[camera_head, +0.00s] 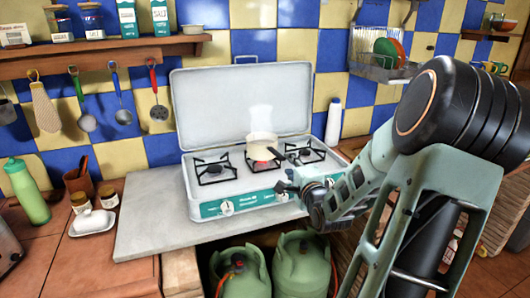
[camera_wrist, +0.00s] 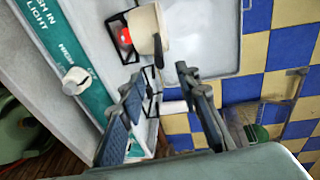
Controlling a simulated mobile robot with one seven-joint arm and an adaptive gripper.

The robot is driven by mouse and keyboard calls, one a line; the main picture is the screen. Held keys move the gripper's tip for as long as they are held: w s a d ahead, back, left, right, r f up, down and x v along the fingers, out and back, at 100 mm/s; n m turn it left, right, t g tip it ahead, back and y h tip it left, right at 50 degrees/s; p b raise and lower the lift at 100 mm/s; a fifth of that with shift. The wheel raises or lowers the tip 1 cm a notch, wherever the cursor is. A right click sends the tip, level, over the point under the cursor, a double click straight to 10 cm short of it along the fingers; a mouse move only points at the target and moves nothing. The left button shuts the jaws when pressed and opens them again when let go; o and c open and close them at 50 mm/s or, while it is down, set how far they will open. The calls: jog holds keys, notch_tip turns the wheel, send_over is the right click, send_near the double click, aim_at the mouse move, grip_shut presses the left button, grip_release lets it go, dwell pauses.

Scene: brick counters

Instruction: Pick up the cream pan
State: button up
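The cream pan (camera_head: 262,147) sits on the middle burner of the white camp stove (camera_head: 180,182), where a red glow shows under it. Its short dark handle points right and toward me, and pale steam rises above it. In the wrist view the cream pan (camera_wrist: 145,30) is at the top centre, partly cut off by the frame edge, with its handle toward my fingers. My gripper (camera_head: 290,188) is at the stove's front right, apart from the pan. In the wrist view my gripper (camera_wrist: 160,80) has its two fingers spread, with nothing between them.
The stove's raised lid (camera_head: 240,100) stands behind the pan. Bare burners (camera_head: 212,168) flank it. A white bottle (camera_head: 333,122) stands right of the stove. A green bottle (camera_head: 27,190) and jars are at the left. Green gas cylinders (camera_head: 300,265) sit below the counter.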

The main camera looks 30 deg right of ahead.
aim_at(285, 159)
jog(key=shift+x, duration=2.75)
jog(key=shift+a+r, duration=0.1)
grip_shut()
jog(key=shift+r, duration=0.1)
